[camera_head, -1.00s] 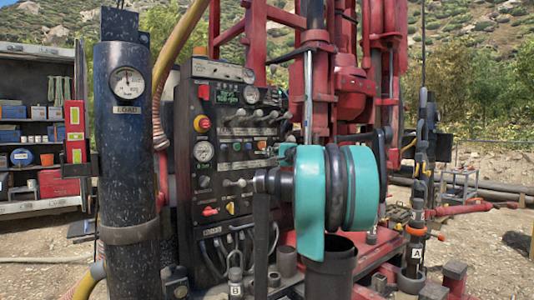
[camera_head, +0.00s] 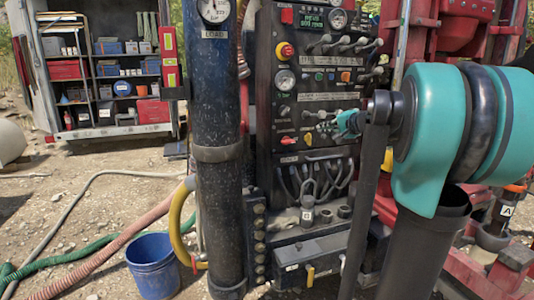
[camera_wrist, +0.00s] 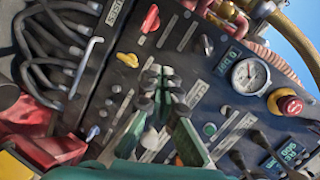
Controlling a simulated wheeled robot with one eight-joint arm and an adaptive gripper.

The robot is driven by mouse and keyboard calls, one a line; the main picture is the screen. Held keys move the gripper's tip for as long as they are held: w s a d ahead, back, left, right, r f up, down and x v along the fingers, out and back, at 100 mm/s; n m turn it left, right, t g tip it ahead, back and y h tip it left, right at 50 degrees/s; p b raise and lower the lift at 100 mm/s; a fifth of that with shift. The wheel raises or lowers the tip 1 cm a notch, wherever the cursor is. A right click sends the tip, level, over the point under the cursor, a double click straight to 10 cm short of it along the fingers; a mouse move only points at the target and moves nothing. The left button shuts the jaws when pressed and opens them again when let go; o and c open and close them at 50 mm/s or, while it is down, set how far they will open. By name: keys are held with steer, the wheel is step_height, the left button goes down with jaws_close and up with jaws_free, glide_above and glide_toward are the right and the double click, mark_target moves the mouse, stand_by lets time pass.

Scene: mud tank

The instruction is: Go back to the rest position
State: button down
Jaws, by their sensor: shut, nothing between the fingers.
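My gripper (camera_head: 340,124) shows small and teal in the head view, left of my large teal arm joint and in front of the black control panel (camera_head: 299,97). In the wrist view the fingers of my gripper (camera_wrist: 162,80) lie close together, with nothing held between them. The panel (camera_wrist: 112,88) fills most of that view at a tilt, with knobs, levers and a gauge (camera_wrist: 249,76) beyond the fingertips. I cannot tell whether the fingertips touch the panel.
A dark cylinder (camera_head: 218,180) stands left of the panel. A blue bucket (camera_head: 153,268) and several hoses (camera_head: 105,262) lie on the ground at left. Shelves (camera_head: 123,65) stand behind. Red rig frame parts (camera_head: 425,35) are at right. Open dirt lies front left.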

steer(key=s+a+f+n+g, duration=0.2)
steer(key=s+a+f, duration=0.1)
steer(key=s+f, duration=0.3)
steer(key=s+a+f+n+g, duration=0.2)
steer(key=s+a+f, duration=0.15)
steer(key=f, duration=0.45)
steer(key=s+d+f+n+g+h, duration=0.1)
steer(key=s+f+n+g+h, duration=0.1)
steer(key=s+f, duration=1)
steer(key=s+d+f+n+g+h, duration=0.2)
steer(key=s+f+h, duration=0.3)
steer(key=s+f, duration=0.7)
steer(key=shift+s+d+f+n+g, duration=0.25)
steer(key=shift+s+n, duration=0.25)
steer(key=shift+s, duration=0.6)
